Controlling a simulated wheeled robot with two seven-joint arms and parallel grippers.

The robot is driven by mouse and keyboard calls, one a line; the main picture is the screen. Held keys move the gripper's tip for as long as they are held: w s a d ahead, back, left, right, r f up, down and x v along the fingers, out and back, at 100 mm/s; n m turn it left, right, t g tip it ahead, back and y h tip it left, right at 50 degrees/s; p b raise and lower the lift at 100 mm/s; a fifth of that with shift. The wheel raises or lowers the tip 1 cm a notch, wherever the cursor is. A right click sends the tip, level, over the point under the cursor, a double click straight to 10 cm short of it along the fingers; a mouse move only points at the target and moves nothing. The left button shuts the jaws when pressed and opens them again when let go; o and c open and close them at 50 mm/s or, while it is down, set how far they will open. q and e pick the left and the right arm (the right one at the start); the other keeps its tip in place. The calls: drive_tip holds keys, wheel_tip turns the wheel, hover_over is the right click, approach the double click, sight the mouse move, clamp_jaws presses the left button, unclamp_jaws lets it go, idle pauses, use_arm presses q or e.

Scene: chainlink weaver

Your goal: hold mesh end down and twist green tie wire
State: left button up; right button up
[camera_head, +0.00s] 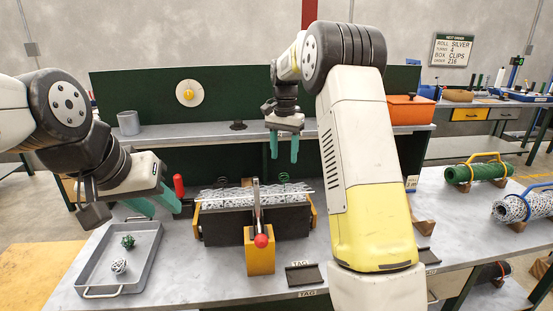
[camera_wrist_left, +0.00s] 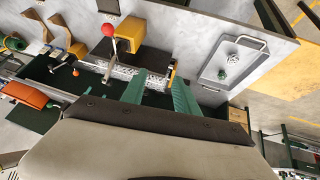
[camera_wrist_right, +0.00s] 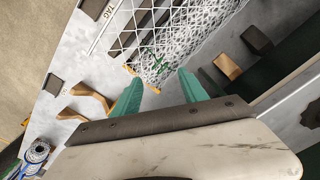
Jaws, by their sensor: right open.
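The silver wire mesh (camera_head: 255,197) lies across a dark block with yellow end brackets; its diamond pattern shows close up in the right wrist view (camera_wrist_right: 185,35). A green tie wire (camera_head: 284,178) stands at the mesh's right part and shows again in the right wrist view (camera_wrist_right: 158,62). Another green wire (camera_head: 222,182) stands further left. My right gripper (camera_head: 284,150) is open and empty, above and behind the right green wire. My left gripper (camera_head: 156,203) is open and empty, left of the mesh fixture, apart from the mesh; its spread fingers show in the left wrist view (camera_wrist_left: 158,92).
A lever with a red ball (camera_head: 261,241) stands before the mesh. A red upright handle (camera_head: 179,187) is near my left fingers. A grey tray (camera_head: 148,268) holds a green and a silver wire ball. A dark tag plate (camera_head: 304,275) lies front right. Mesh rolls rest far right.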

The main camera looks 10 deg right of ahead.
drive_tip(key=shift+f+n, duration=0.35)
drive_tip(key=shift+n, duration=0.8)
drive_tip(key=shift+f+n, duration=0.3)
drive_tip(key=shift+n, duration=0.9)
drive_tip(key=shift+f+n, duration=0.35)
drive_tip(key=shift+n, duration=0.8)
use_arm(q)
clamp_jaws()
